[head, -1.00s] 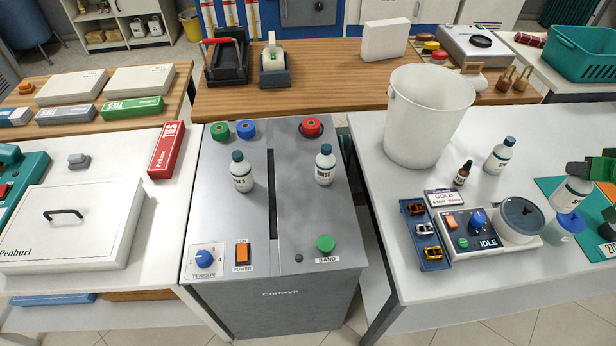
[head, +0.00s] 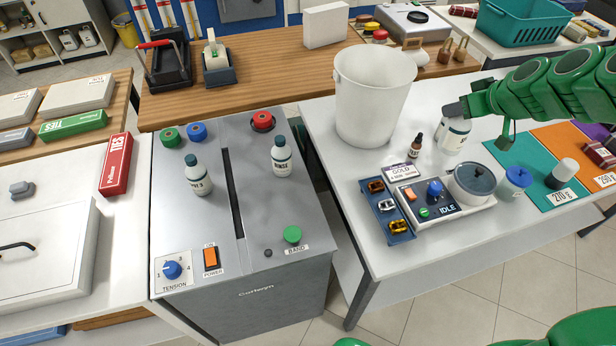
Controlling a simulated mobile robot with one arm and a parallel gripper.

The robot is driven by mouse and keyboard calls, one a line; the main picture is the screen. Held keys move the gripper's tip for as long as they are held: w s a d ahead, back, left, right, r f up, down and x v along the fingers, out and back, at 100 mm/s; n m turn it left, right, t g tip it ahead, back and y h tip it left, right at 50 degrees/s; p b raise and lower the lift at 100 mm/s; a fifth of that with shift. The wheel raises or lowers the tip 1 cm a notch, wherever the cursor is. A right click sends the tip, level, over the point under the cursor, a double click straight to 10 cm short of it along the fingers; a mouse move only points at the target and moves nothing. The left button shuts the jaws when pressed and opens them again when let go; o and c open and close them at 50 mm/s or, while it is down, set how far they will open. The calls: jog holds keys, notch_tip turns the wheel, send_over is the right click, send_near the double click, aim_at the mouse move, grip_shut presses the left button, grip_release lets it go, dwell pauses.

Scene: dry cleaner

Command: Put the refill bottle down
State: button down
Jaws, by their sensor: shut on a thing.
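My gripper (head: 460,108) comes in from the right in the head view and is shut on a white bottle with a printed label (head: 453,136), which I take for the refill bottle. The bottle is near upright over the white right-hand table (head: 470,258), behind the round pot and right of the small brown dropper bottle. The gripper hides its top. I cannot tell whether its base touches the table.
A white bucket (head: 372,108) stands to the left, with the dropper bottle (head: 415,146) nearby. The IDLE unit with its lidded pot (head: 474,184) is in front. A blue-lidded jar (head: 514,182) and coloured mats (head: 538,165) lie right. Two white bottles stand on the grey machine (head: 255,250).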

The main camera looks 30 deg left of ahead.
jog(key=s+a+n+g+y, duration=0.2)
jog(key=s+a+n+g, duration=0.35)
jog(key=s+a, duration=1.2)
jog(key=s+a+n+g, duration=0.2)
jog(key=s+a+n, duration=0.15)
jog(key=s, duration=0.45)
jog(key=s+a+n+g, duration=0.1)
jog(key=s+a+n, duration=0.2)
jog(key=s+a, duration=0.35)
jog(key=w+a+f, duration=0.3)
jog(key=a+f, duration=0.1)
jog(key=f, duration=0.4)
jog(key=w+a+f, duration=0.4)
jog(key=a+f, duration=0.1)
jog(key=f, duration=0.4)
jog(key=shift+f, duration=0.15)
jog(key=shift+a+f, duration=0.1)
